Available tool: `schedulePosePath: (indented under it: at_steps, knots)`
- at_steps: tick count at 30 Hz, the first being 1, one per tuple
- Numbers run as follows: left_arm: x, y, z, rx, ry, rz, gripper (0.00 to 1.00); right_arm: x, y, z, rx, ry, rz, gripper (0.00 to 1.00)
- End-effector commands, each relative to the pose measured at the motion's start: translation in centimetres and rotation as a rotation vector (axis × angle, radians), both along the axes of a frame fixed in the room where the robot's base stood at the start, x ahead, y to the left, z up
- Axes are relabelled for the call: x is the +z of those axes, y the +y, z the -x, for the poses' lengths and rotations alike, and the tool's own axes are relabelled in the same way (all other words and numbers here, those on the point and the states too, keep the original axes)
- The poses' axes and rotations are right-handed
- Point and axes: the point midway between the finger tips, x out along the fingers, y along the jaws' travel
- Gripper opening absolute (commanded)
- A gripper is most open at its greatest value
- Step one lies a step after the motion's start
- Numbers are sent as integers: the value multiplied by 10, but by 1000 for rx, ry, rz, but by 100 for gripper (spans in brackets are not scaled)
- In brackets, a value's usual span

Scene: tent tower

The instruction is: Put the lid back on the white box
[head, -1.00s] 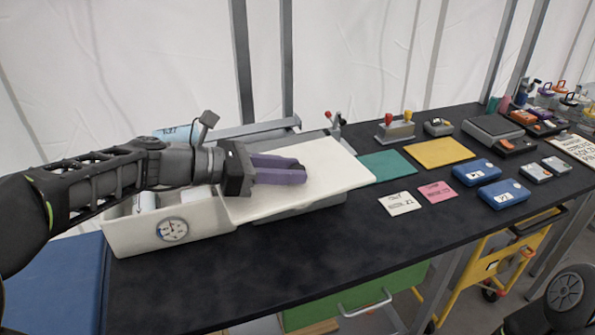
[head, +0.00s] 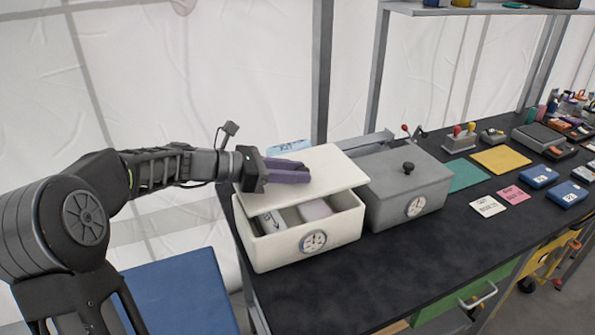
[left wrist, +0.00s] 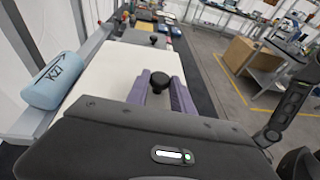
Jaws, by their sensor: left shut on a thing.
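The white box (head: 262,247) stands at the near left end of the dark bench, with a round dial mark on its front. Its white lid (head: 325,163) is over the box and covers the rear of its opening. A gap along the front shows contents inside. My left gripper (head: 304,172), with purple fingers, is shut on the lid's black knob (left wrist: 160,79). The fingers hide the knob in the head view. The lid (left wrist: 108,72) also shows under the fingers in the left wrist view. My right gripper is not in view.
A grey lidded box (head: 385,205) with a black knob stands close to the right of the white box. A blue roll (left wrist: 54,82) lies behind the lid. Cards, mats and blue cases lie farther right. A metal post (head: 322,75) rises behind.

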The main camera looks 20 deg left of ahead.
Motion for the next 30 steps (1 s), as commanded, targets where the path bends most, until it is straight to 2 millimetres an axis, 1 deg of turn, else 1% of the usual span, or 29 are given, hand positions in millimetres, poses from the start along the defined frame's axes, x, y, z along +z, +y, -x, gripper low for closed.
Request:
schedulePosePath:
  at_steps: [11,24,30]
  knots:
    - [1,-1,0,-1,-1,0,0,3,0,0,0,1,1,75]
    - [-38,-1,0,-2,-2,0,0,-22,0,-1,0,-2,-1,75]
    - [-53,-1,0,-2,-2,0,0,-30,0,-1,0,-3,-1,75]
